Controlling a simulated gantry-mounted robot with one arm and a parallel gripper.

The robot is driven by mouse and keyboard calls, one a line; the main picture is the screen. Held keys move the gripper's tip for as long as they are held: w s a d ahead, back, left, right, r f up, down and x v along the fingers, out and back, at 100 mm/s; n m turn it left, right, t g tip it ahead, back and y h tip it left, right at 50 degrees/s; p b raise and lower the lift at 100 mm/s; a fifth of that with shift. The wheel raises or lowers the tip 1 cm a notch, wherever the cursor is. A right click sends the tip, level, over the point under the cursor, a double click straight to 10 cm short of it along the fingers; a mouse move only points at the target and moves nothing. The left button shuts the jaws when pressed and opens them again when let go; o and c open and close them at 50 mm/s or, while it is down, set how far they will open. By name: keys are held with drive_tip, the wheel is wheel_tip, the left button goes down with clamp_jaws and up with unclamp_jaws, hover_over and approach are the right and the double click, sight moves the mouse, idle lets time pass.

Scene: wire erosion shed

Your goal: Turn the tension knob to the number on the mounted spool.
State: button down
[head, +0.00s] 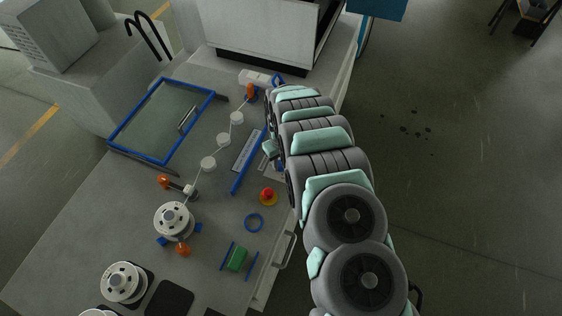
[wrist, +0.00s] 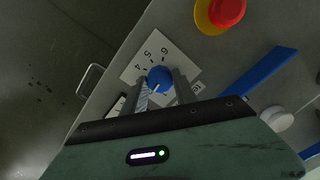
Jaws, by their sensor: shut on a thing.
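In the wrist view, the blue tension knob (wrist: 160,76) sits on a pale dial plate (wrist: 134,70) with black numbers. In the head view, my arm hides the knob. The mounted white spool (head: 173,219) stands at centre left; its number is not readable.
A red button on a yellow base (head: 268,195) is near the knob, also in the wrist view (wrist: 225,12). A blue ring (head: 254,222), a green block (head: 236,259), another spool (head: 122,283) and a blue-framed panel (head: 163,122) are on the grey table.

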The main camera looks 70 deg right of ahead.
sight(281, 164)
drive_tip(key=m+b, duration=0.1)
drive_tip(key=m, duration=0.3)
drive_tip(key=shift+w, duration=0.1)
drive_tip(key=shift+m, duration=1.6)
drive_tip(key=c, duration=1)
unclamp_jaws()
drive_tip(key=shift+o, duration=0.2)
drive_tip(key=shift+r, duration=0.1)
wheel_tip(281, 164, up, 11)
